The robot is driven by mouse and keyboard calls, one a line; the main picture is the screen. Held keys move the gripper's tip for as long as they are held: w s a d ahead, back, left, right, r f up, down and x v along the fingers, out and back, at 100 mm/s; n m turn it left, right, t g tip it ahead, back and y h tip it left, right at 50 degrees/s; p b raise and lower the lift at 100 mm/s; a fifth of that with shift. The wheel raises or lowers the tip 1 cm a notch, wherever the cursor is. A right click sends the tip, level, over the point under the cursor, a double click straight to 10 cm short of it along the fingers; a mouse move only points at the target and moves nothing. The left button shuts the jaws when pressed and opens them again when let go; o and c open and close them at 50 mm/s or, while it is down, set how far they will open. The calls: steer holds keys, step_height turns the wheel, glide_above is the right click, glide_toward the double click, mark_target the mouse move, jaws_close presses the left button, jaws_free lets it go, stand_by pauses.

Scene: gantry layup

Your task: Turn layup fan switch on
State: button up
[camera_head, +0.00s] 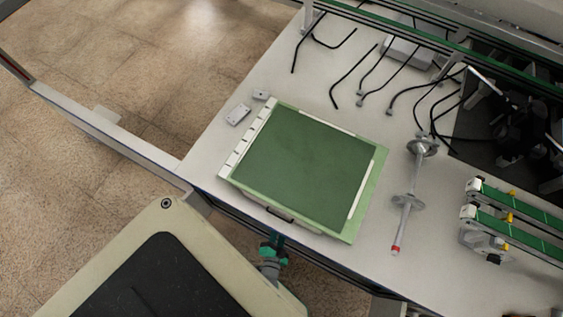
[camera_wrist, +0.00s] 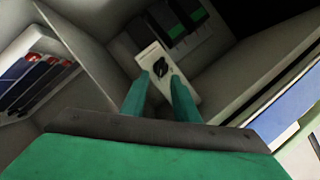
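In the wrist view a white switch plate (camera_wrist: 150,55) with a black rotary knob (camera_wrist: 160,67) is straight ahead of my gripper (camera_wrist: 161,78). The two teal fingers are apart, with the knob showing between and just beyond their tips. I cannot tell whether they touch the plate. In the head view my gripper (camera_head: 273,243) is at the table's front edge, below the green mat, with its tips hard to make out. The switch is hidden in the head view.
Dark modules with green parts (camera_wrist: 190,12) sit beside the switch plate. Red-and-blue-ended items (camera_wrist: 35,75) are at the left of the wrist view. A green mat (camera_head: 305,157), a metal shaft (camera_head: 409,190) and black hooks (camera_head: 375,75) are on the white table (camera_head: 215,150).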

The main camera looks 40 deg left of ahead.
steer(key=v, duration=0.6)
steer(key=shift+s+d, duration=0.25)
steer(key=shift+s, duration=0.05)
